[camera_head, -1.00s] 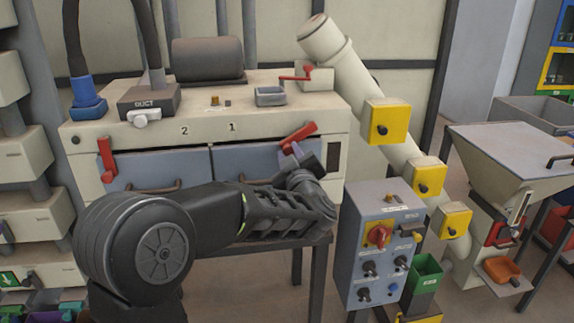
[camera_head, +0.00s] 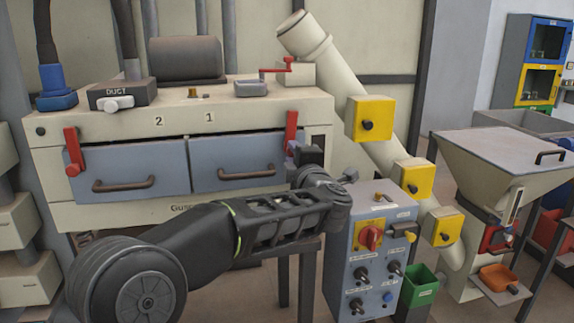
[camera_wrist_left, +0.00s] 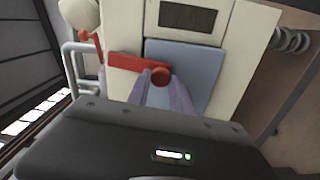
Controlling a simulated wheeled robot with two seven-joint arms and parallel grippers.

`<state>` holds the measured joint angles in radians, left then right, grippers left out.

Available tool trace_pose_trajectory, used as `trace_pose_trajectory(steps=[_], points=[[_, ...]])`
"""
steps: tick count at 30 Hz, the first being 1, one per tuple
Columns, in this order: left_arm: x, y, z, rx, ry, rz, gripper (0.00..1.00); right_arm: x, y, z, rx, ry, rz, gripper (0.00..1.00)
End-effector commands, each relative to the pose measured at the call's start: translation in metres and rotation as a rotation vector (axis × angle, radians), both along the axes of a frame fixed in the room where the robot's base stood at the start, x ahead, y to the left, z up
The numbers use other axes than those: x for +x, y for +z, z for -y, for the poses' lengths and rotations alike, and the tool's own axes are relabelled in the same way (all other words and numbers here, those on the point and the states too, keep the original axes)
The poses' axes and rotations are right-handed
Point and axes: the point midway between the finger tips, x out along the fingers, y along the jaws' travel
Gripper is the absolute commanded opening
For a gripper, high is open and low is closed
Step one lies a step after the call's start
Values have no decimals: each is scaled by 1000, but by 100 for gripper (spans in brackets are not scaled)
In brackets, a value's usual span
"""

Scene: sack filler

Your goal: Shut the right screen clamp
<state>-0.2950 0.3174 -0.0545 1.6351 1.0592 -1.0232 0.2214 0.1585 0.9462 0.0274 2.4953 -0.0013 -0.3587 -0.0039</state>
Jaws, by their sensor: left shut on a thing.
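The right screen clamp is a red lever (camera_head: 291,130) at the right end of the grey screen drawers, and it stands upright. It also shows in the left wrist view as a red bar (camera_wrist_left: 130,61) with a round red knob (camera_wrist_left: 161,75). My left gripper (camera_head: 295,149) is at the lever's lower part. In the wrist view its purple fingers (camera_wrist_left: 162,84) are shut on the clamp at the knob. The left screen clamp (camera_head: 74,152) is a similar upright red lever. My right gripper is not in view.
The drawers (camera_head: 235,165) have brown handles. A grey control box (camera_head: 368,255) with switches stands close to my left wrist on the right. A pale sloping pipe (camera_head: 335,70) with yellow boxes rises behind it. A hopper (camera_head: 500,165) stands farther right.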

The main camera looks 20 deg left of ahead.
Motion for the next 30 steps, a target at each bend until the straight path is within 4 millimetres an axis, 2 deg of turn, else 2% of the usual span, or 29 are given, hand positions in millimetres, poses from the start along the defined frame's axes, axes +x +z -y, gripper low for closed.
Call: trace_pose_trajectory(steps=[1,6,22,23,30], points=[[2,-5,2,-22,-1,14,0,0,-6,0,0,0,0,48],[4,-4,6,-74,-1,53,0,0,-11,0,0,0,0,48],[6,-2,8,-101,-1,72,0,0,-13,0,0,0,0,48],[6,-2,8,-101,-1,72,28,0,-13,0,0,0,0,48],[6,-2,8,-99,-1,73,48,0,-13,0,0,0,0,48]])
